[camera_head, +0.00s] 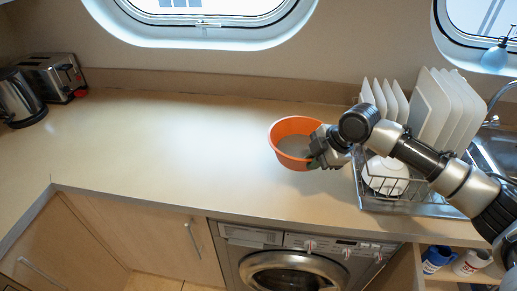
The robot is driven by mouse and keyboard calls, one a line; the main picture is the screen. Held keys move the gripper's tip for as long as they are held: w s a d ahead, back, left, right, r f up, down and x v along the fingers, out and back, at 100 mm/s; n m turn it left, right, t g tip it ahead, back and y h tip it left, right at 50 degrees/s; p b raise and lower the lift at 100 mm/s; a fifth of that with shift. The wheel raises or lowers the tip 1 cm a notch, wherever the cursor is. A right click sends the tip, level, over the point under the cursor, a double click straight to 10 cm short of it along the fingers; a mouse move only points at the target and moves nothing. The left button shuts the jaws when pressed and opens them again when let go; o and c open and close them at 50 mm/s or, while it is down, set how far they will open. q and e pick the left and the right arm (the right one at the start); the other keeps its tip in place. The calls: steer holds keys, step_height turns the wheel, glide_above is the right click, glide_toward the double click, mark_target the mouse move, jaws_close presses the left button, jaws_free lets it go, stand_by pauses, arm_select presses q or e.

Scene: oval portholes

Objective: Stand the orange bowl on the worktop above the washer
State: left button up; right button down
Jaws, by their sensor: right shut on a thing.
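The orange bowl (292,143) is in the head view, upright or nearly so, over the worktop (180,150) behind the washer's front. My right gripper (316,150) is shut on the right side of the bowl's rim. Its fingers hide that part of the rim. I cannot tell whether the bowl's base touches the worktop. The washer (292,265) is under the worktop, with its round door and control panel facing forward. My left gripper is not in view.
A dish rack (410,207) with white plates (445,110) and a white bowl (385,175) stands close to the right, beside the sink (497,150). A toaster (52,77) and kettle (18,98) stand far left. The worktop's middle is clear.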

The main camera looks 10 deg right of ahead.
steer(key=f, duration=0.3)
steer(key=f+p, duration=0.1)
steer(key=f, duration=0.2)
steer(key=f+p, duration=0.1)
steer(key=f, duration=0.2)
steer(key=shift+s+a+f, duration=0.15)
steer(key=shift+s+f, duration=0.1)
steer(key=shift+f, duration=0.3)
steer(key=c, duration=1.2)
jaws_free()
steer(key=shift+c, duration=0.2)
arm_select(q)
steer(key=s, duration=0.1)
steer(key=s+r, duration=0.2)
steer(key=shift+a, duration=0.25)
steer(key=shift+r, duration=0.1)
arm_select(e)
steer(key=shift+r, duration=0.1)
arm_select(q)
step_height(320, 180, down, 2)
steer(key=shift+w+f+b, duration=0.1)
steer(key=shift+b, duration=0.8)
arm_select(e)
steer(key=v, duration=1.2)
